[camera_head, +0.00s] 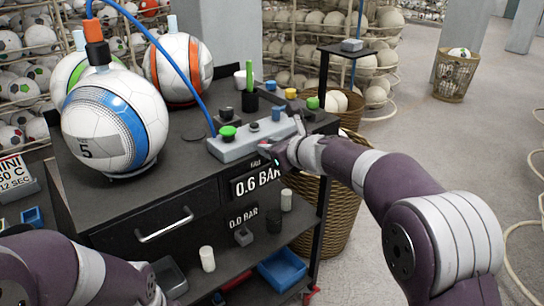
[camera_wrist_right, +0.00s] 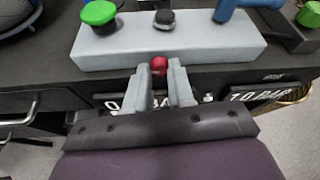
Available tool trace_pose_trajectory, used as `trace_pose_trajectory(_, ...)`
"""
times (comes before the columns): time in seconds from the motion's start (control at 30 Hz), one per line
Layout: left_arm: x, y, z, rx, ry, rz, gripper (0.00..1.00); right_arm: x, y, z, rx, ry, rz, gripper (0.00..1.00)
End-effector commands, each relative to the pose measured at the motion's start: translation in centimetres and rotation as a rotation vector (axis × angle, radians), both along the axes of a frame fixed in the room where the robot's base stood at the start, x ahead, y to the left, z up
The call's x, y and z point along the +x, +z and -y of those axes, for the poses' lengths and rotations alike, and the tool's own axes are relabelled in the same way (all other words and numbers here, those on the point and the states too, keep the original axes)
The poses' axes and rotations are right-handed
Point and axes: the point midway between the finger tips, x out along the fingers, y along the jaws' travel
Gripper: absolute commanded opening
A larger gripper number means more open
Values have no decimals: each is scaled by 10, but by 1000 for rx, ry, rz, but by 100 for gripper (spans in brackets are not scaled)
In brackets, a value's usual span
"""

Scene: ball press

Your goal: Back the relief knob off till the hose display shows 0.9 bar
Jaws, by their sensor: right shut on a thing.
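A grey valve block (camera_head: 238,146) lies on the black cart's top near its front right corner. My right gripper (camera_wrist_right: 160,76) is shut on the red knob; in the head view the gripper (camera_head: 284,152) is at the block's front right. A display (camera_head: 257,182) below reads 0.6 BAR. A lower display (camera_head: 243,217) reads 0.0 BAR. My left arm shows at lower left, its gripper not visible.
A white-and-blue ball (camera_head: 115,122) stands on the cart with a blue hose (camera_head: 177,66) from its top fitting. An orange-striped ball (camera_head: 178,68) stands behind. A drawer handle (camera_head: 165,225) juts from the cart front.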

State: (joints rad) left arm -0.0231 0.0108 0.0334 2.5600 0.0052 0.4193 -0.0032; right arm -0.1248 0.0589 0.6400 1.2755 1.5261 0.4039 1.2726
Motion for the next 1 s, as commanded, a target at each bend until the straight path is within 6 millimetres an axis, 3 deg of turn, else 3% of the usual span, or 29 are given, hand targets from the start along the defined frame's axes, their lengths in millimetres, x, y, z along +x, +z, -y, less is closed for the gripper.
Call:
trace_pose_trajectory(0.23,0,-16,0,0,0,0,48,-1,-3,-1,-77,1,55,0)
trace_pose_trajectory(0.8,0,-18,0,0,0,0,48,-1,-1,-1,-105,0,74,0)
trace_pose_trajectory(0.83,0,-18,0,0,0,0,48,-1,-1,-1,-105,0,74,33)
trace_pose_trajectory(0.87,0,-18,0,0,0,0,48,-1,-1,-1,-105,0,74,42)
trace_pose_trajectory(0.9,0,-18,0,0,0,0,48,-1,-1,-1,-104,0,74,48)
trace_pose_trajectory(1.0,0,-18,0,0,0,0,48,-1,-1,-1,-104,0,74,48)
